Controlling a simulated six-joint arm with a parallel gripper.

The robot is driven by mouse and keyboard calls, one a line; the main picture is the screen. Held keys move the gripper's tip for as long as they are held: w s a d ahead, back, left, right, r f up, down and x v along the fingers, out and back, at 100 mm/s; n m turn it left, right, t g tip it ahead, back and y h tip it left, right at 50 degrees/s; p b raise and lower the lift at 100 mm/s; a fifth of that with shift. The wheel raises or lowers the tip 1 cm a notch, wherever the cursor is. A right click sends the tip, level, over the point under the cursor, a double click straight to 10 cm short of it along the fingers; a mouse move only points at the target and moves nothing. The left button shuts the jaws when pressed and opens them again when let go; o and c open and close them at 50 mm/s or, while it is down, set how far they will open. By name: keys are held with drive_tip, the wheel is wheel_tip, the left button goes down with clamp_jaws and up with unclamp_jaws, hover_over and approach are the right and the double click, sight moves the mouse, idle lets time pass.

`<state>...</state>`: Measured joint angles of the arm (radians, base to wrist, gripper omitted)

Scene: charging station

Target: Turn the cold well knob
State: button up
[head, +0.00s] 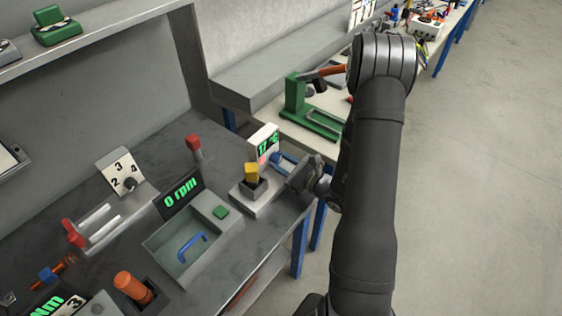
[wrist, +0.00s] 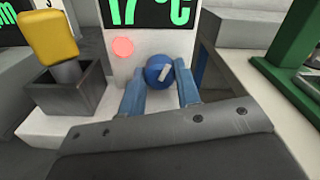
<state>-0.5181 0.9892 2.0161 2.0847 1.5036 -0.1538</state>
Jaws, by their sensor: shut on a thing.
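The cold well (head: 265,204) is a white unit at the right end of the grey bench, with a black display that reads about 17 °C in green. Its round blue knob (wrist: 155,65) with a pale pointer mark is on the front panel in the wrist view, pointer tilted. My gripper (head: 279,158) is in front of the panel, its two blue fingers shut on the knob, one on each side. In the head view the knob is mostly hidden by the fingers.
A yellow-capped piece (wrist: 48,38) stands in the dark square well (wrist: 68,92), left of my fingers. A round pinkish-red light (wrist: 122,47) is beside the knob. A green stand (head: 296,103) is on the table behind.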

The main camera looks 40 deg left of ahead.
drive_tip(key=shift+n, duration=2)
drive_tip(key=o, duration=1)
drive_tip(key=shift+d, duration=0.1)
drive_tip(key=d, duration=1.7)
drive_tip(key=shift+d, duration=0.15)
drive_tip(key=a, duration=1.6)
drive_tip(key=shift+a, duration=0.3)
